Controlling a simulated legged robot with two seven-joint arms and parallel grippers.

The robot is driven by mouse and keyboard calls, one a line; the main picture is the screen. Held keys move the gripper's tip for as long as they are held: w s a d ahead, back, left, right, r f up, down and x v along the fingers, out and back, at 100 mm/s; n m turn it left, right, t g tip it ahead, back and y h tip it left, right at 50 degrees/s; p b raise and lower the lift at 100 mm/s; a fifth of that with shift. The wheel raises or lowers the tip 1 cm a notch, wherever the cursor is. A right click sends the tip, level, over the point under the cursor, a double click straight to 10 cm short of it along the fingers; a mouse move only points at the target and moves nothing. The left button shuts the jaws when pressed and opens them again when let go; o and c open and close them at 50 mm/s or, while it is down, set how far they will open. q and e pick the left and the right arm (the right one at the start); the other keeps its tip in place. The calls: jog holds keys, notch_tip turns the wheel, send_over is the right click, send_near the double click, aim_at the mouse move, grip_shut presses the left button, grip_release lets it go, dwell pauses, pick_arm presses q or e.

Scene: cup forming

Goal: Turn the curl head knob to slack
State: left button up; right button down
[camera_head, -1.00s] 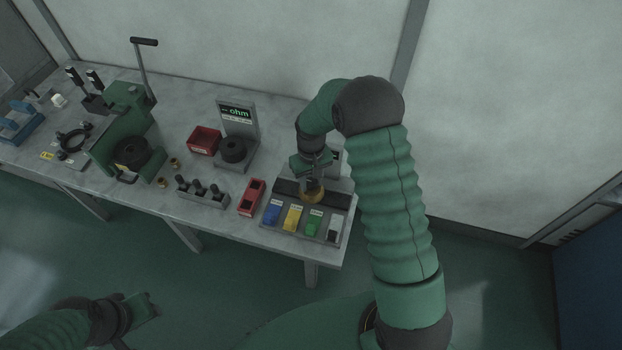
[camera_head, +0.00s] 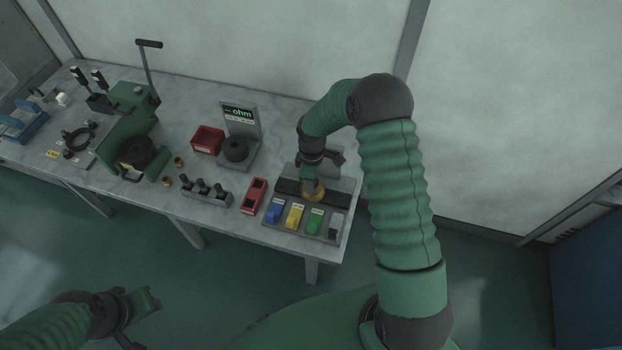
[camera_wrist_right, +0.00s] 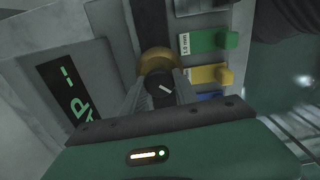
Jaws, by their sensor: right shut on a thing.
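The curl head knob (camera_wrist_right: 163,87) is dark and round with a white pointer line, set before a brass ring (camera_wrist_right: 158,60) in the right wrist view. In the head view the brass ring (camera_head: 313,193) shows at the unit on the table's right end, and the knob is hidden. My right gripper (camera_wrist_right: 160,92) is shut on the knob, one ribbed finger on each side. In the head view my right gripper (camera_head: 310,177) points down at the ring. My left gripper (camera_head: 142,305) hangs low at the left, away from the table; its jaw gap is unclear.
Blue (camera_head: 274,212), yellow (camera_head: 293,216), green (camera_head: 314,221) and grey blocks line the unit's front. A red bin (camera_head: 254,196) stands just left. A lit display (camera_wrist_right: 68,92) is beside the knob. The meter (camera_head: 240,120) and green lever press (camera_head: 128,108) are farther left.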

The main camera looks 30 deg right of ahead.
jog(key=shift+d+r+n, duration=0.1)
jog(key=shift+d+n, duration=0.05)
jog(key=shift+n, duration=0.85)
jog(key=c, duration=1.2)
grip_release()
jog(key=shift+o, duration=1.2)
jog(key=shift+s+d, duration=0.1)
notch_tip(320, 180, up, 17)
jog(key=shift+f+b, duration=0.15)
jog(key=shift+b, duration=0.3)
